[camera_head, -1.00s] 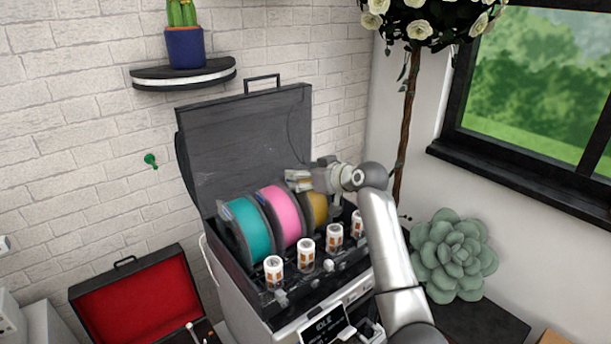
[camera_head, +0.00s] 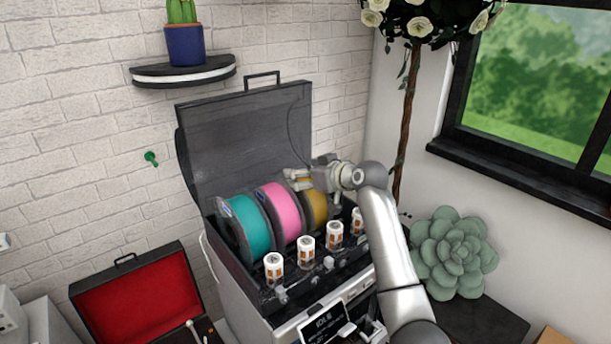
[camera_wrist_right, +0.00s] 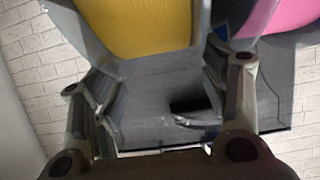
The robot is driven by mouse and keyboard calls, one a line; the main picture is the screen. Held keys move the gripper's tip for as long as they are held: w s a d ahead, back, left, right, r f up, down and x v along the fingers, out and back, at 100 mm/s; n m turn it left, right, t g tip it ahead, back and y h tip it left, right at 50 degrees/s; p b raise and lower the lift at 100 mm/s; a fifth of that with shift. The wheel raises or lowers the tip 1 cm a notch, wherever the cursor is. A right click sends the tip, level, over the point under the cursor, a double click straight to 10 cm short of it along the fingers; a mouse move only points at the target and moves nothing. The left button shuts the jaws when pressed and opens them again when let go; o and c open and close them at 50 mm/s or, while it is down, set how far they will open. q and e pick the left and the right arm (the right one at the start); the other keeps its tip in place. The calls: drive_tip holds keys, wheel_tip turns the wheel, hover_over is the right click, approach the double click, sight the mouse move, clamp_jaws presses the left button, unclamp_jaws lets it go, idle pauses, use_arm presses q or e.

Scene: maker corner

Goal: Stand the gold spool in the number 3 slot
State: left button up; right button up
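The gold spool (camera_head: 318,208) stands upright in the open black spool box (camera_head: 248,270), to the right of the pink spool and behind the third white-and-orange canister from the left. In the right wrist view its yellow winding (camera_wrist_right: 135,25) fills the top, between grey flanges. My right gripper (camera_head: 300,178) is at the top of the gold spool, and its fingers (camera_wrist_right: 165,85) lie to either side of it. Whether they press on the flanges is not clear. The slot number and the spool's lower edge are hidden. My left gripper is not in view.
The pink spool (camera_head: 280,213) and teal spool (camera_head: 245,228) stand close on the left. Several canisters (camera_head: 306,252) line the box front. The raised lid (camera_head: 245,140) is behind. A red-lined case (camera_head: 135,300) lies left; a succulent (camera_head: 455,255) is right.

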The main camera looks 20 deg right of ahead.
drive_tip(key=shift+o, duration=0.8)
drive_tip(key=shift+s+f, duration=0.1)
drive_tip(key=shift+f, duration=0.45)
drive_tip(key=shift+s+d+r, duration=0.2)
drive_tip(key=shift+s+r, duration=0.15)
drive_tip(key=shift+s, duration=0.05)
drive_tip(key=v, duration=1.1)
drive_tip(key=shift+r, duration=0.25)
drive_tip(key=shift+d, duration=0.1)
